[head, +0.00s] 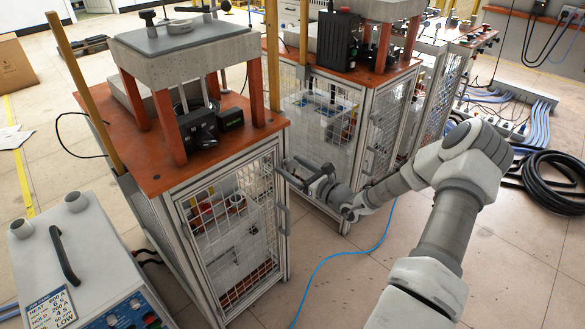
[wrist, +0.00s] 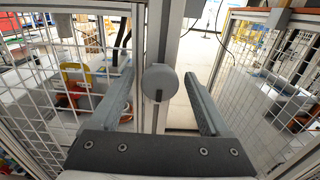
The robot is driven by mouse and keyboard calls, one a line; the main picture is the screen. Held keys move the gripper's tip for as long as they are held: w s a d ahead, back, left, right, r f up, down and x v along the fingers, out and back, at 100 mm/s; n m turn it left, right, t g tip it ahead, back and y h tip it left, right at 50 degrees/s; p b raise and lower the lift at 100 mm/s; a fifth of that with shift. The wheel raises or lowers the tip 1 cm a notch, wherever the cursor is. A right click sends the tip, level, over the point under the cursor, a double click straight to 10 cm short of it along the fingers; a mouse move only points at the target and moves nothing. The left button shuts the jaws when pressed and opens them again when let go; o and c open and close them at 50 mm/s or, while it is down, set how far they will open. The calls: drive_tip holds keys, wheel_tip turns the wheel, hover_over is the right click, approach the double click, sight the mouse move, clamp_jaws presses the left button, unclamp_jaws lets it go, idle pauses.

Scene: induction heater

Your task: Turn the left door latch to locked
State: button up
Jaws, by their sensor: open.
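My gripper (head: 292,170) is beside the upper right edge of the near cabinet's mesh door (head: 238,225) in the head view. In the wrist view my gripper (wrist: 159,76) is open, with one finger on each side of a round grey knob (wrist: 160,83), which appears to be the door latch. The knob sits on a grey upright frame post (wrist: 158,35), with a small dark part at its lower edge. Gaps show between the knob and both fingers. I cannot tell whether the latch is locked. In the head view my gripper hides the knob.
A vertical grey door handle (head: 283,208) is just below my gripper. A second mesh cabinet (head: 325,115) stands behind to the right. A blue cable (head: 345,255) runs over the floor. A welding unit (head: 80,265) is at the lower left. Floor right of the near cabinet is mostly open.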

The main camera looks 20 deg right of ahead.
clamp_jaws()
drive_tip(key=shift+r+m+p, duration=0.1)
drive_tip(key=shift+m+p, duration=0.2)
drive_tip(key=shift+p, duration=0.2)
drive_tip(key=m+p, duration=0.2)
drive_tip(key=p, duration=0.1)
drive_tip(key=shift+r+m, duration=0.15)
drive_tip(key=shift+m, duration=0.15)
drive_tip(key=m+p, duration=0.4)
drive_tip(key=m, duration=0.1)
drive_tip(key=shift+s+a+p, duration=0.1)
drive_tip(key=shift+p, duration=0.25)
drive_tip(key=m+p, duration=0.2)
drive_tip(key=m, duration=0.5)
drive_tip(key=m+p, duration=0.1)
drive_tip(key=m, duration=0.1)
drive_tip(key=shift+f+m, duration=0.2)
drive_tip(key=shift+m, duration=0.1)
